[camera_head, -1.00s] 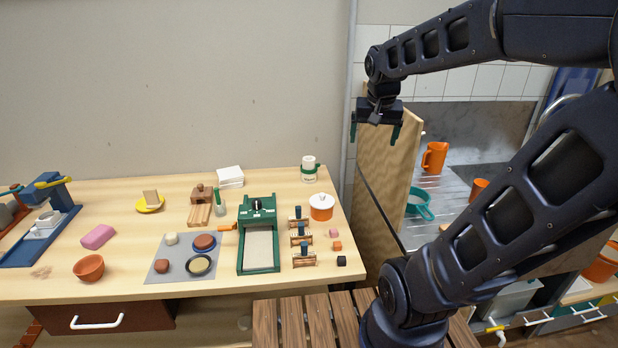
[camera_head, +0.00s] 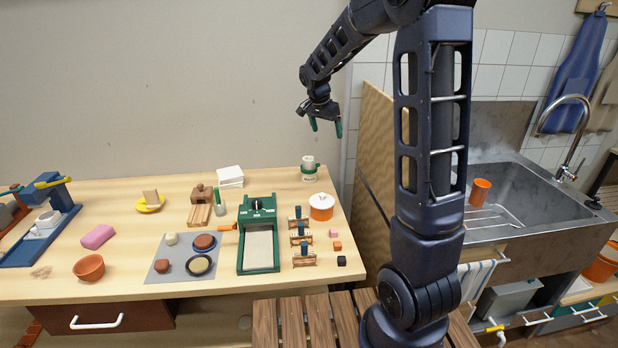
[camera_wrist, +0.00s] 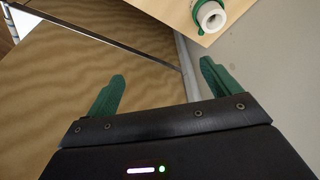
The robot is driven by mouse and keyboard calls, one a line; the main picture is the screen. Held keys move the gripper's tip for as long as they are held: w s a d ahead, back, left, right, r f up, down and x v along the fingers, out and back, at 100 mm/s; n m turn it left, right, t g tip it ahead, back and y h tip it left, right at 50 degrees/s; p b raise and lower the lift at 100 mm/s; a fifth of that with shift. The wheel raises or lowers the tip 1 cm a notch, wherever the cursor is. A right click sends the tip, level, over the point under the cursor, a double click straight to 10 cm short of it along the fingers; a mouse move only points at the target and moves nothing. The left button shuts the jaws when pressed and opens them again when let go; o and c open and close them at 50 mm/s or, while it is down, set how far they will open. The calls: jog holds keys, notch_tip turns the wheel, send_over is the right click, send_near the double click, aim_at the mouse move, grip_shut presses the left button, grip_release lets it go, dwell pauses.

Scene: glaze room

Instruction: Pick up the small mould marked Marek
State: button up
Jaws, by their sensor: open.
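Three small wooden pieces with dark blue uprights stand in a column at the bench's right side: a back one (camera_head: 298,222), a middle one (camera_head: 300,239) and a front one (camera_head: 304,260). They may be the small moulds; no name can be read on any of them. My gripper (camera_head: 326,127) is open and empty, high above the bench's back right corner, well above and behind these pieces. In the wrist view its green fingers (camera_wrist: 163,82) are spread apart with nothing between them. None of the three pieces shows in the wrist view.
A white jar with a green band (camera_head: 308,172) stands below my gripper; it also shows in the wrist view (camera_wrist: 209,16). An orange pot (camera_head: 321,212) and a green press (camera_head: 258,255) flank the pieces. A tall wooden panel (camera_head: 374,150) rises right of the bench.

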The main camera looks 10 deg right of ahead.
aim_at(310, 164)
jog(key=w+a+f+m+h, duration=0.1)
jog(key=w+a+f+m, duration=0.2)
jog(key=w+a+f, duration=0.6)
jog(key=shift+w+d+r+x, duration=0.1)
jog(key=shift+w+x, duration=0.05)
jog(key=shift+x, duration=2.1)
jog(key=shift+w+d+r+x, duration=0.1)
jog(key=shift+w+d+x, duration=0.05)
jog(key=shift+x, duration=2.1)
jog(key=shift+w+d+r+x, duration=0.1)
jog(key=shift+w+x, duration=0.05)
jog(key=shift+x, duration=2.1)
jog(key=c, duration=1.7)
